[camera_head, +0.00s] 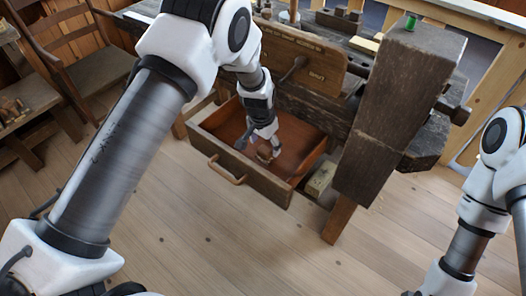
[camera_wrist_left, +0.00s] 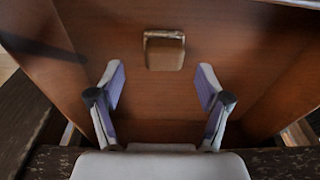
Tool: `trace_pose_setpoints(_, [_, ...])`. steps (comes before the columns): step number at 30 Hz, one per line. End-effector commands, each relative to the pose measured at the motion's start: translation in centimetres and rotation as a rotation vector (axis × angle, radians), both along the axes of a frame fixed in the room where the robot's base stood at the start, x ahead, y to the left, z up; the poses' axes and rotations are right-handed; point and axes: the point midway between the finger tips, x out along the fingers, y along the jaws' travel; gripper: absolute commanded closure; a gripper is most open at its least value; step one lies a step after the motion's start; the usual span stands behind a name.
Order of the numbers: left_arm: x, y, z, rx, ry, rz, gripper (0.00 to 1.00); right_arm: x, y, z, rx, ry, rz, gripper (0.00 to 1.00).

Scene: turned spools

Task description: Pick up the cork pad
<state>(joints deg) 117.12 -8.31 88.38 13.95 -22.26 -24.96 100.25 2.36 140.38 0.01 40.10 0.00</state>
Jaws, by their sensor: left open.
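A small brown block with rounded corners, which looks like the cork pad (camera_wrist_left: 164,52), lies on the floor of the open wooden drawer (camera_head: 240,180). In the left wrist view it is ahead of my open left gripper (camera_wrist_left: 160,92), near the middle and apart from both fingers. In the head view my left gripper (camera_head: 259,143) reaches down into the drawer, and it partly hides what lies under it. My right arm shows at the right edge, but its gripper is out of the picture.
The drawer walls stand close around my left gripper. A heavy dark wooden post (camera_head: 395,110) with a green item (camera_head: 411,22) on top stands to the right. A pale block (camera_head: 320,180) lies beside the drawer. A chair (camera_head: 85,75) is at the left; the front floor is clear.

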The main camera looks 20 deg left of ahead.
Motion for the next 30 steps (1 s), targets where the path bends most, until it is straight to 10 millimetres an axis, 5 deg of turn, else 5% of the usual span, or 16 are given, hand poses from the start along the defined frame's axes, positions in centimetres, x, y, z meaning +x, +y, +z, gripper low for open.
trace_pose_setpoints(6, [0.6, -0.1, -3.5, 0.000, 0.001, 0.000, 0.23, 0.0, 0.0, 0.3, 0.000, -0.001, 0.001, 0.60])
trace_pose_setpoints(12, [0.6, -0.1, -3.7, 0.001, 0.000, 0.000, 0.23, 0.0, 0.0, 0.3, 0.000, 0.000, 0.001, 0.60])
trace_pose_setpoints(13, [0.6, -0.1, -3.7, 0.001, 0.000, 0.000, 0.26, 0.0, 0.0, 0.3, 0.000, 0.000, 0.001, 0.60])
trace_pose_setpoints(18, [0.6, -0.1, -3.7, 0.001, 0.001, 0.000, 0.82, 0.0, 0.0, 0.2, 0.000, 0.000, 0.001, 0.60])
trace_pose_setpoints(30, [0.7, -0.1, -2.7, 0.001, -0.001, 0.000, 0.82, 0.0, 0.0, 0.2, 0.000, 0.000, 0.001, 0.60])
